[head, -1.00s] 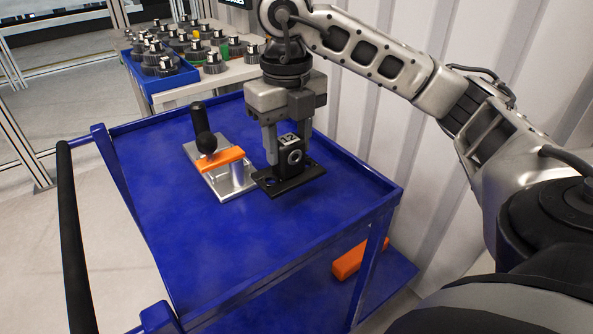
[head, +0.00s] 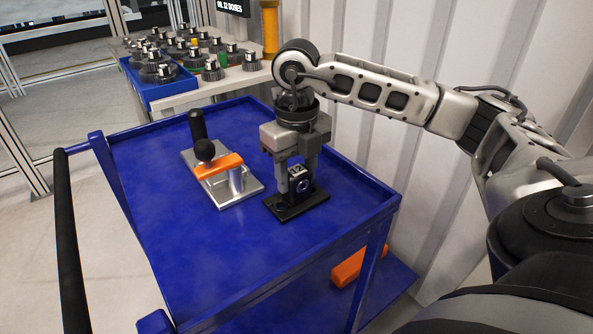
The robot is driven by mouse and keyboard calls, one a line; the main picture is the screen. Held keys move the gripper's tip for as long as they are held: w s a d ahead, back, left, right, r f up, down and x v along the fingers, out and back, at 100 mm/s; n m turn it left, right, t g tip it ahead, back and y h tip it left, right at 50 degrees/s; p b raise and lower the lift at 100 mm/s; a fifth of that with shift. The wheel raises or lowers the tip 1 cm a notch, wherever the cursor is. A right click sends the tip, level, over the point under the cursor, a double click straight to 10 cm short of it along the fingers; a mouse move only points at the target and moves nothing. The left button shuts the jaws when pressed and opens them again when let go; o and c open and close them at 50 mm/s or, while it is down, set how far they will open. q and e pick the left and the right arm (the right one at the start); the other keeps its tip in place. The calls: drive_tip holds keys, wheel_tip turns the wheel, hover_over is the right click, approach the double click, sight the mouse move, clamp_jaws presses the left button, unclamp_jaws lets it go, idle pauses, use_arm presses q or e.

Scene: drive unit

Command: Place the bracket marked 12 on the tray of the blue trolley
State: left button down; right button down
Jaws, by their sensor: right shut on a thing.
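The bracket (head: 296,204) is a black piece with a flat base plate and an upright block with a round hole. In the head view it is at the right part of the blue trolley's tray (head: 215,270), and its base appears to rest flat on the tray. My right gripper (head: 297,182) comes down from above and is shut on the bracket's upright block, one finger on each side. My left gripper is not in view.
A metal plate fixture with an orange bar and black handle (head: 217,168) stands just left of the bracket. An orange block (head: 350,265) lies on the lower shelf. A blue bin (head: 160,88) of round parts is on the table behind. The tray's front is clear.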

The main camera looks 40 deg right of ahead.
sight(296, 170)
drive_tip(key=c, duration=0.7)
unclamp_jaws()
drive_tip(key=shift+f, duration=0.1)
drive_tip(key=shift+c, duration=0.2)
drive_tip(key=shift+r, duration=0.3)
use_arm(q)
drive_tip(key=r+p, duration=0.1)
drive_tip(key=p, duration=0.2)
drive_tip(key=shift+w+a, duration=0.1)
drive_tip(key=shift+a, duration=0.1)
use_arm(e)
wheel_tip(296, 170, up, 12)
drive_tip(key=shift+f, duration=0.15)
